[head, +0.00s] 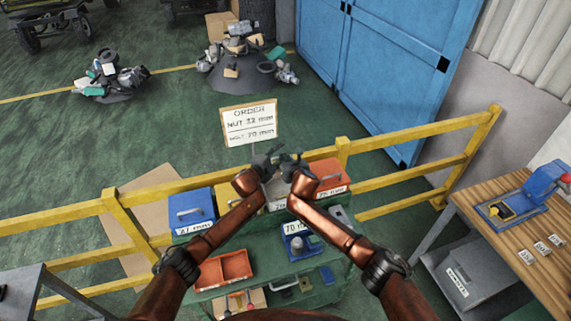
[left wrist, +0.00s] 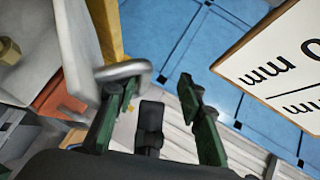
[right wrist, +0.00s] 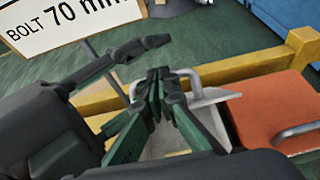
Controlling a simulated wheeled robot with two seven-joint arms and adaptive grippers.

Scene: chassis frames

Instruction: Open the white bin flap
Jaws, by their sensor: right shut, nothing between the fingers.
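The white bin (head: 278,192) sits between the blue and orange bins, largely covered by my arms in the head view. Its pale flap (right wrist: 216,98) appears tilted in the right wrist view; how far it is open is unclear. The flap's grey handle (left wrist: 124,71) lies at the tip of one finger of my left gripper (left wrist: 160,92), whose fingers are spread apart. My left gripper is also in the head view (head: 262,160). My right gripper (right wrist: 160,76) is shut and empty, its fingertips close beside the handle; contact is unclear. It also shows in the head view (head: 291,162).
The blue bin (head: 192,208) and orange bin (head: 329,176) stand on either side. An order sign (head: 249,122) rises just behind the grippers. A yellow railing (head: 400,145) runs behind the bins. A wooden bench (head: 530,250) stands at right.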

